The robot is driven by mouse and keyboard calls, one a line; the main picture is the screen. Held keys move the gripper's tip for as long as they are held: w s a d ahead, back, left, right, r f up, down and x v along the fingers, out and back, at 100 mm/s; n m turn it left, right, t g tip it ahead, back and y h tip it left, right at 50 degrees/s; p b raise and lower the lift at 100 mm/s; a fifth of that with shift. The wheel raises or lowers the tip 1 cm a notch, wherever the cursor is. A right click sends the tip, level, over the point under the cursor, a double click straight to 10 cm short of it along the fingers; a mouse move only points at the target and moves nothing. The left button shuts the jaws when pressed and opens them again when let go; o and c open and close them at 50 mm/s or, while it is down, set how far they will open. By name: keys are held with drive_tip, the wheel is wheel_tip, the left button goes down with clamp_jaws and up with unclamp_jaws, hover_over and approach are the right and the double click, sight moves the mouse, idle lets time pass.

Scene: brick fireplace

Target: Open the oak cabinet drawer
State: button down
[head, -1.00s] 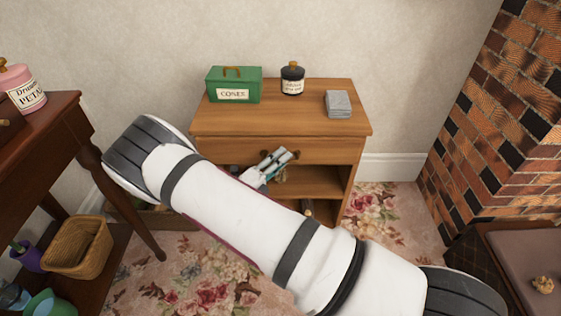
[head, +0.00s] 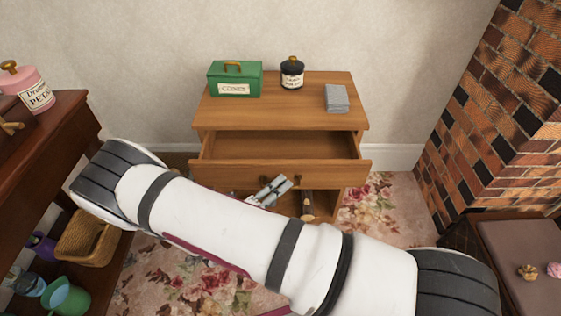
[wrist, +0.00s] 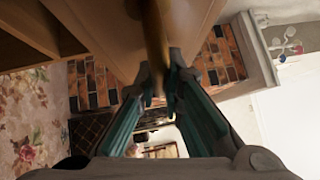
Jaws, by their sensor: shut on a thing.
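The oak cabinet (head: 290,114) stands against the wall in the head view. Its drawer (head: 280,173) is pulled well out, and the space inside looks empty where I can see it. My gripper (head: 281,184) is at the drawer front, shut on a dark knob (head: 297,180). In the wrist view my gripper (wrist: 160,95) has its fingers closed around a brown knob (wrist: 154,35) on the drawer front. My arm hides the left part of the cabinet's lower shelf.
On the cabinet top stand a green tin (head: 235,80), a dark jar (head: 292,73) and a grey stack (head: 336,98). A dark wooden table (head: 60,130) is at the left. A brick fireplace (head: 490,110) is at the right. Patterned carpet (head: 375,212) is free right of the cabinet.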

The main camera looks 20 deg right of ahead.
drive_tip(key=s+a+p, duration=0.1)
drive_tip(key=s+a, duration=0.1)
drive_tip(key=s, duration=0.6)
drive_tip(key=shift+a, duration=0.3)
drive_tip(key=shift+f, duration=0.1)
drive_tip(key=c, duration=1.7)
unclamp_jaws()
drive_tip(key=shift+w, duration=0.1)
drive_tip(key=v, duration=1.2)
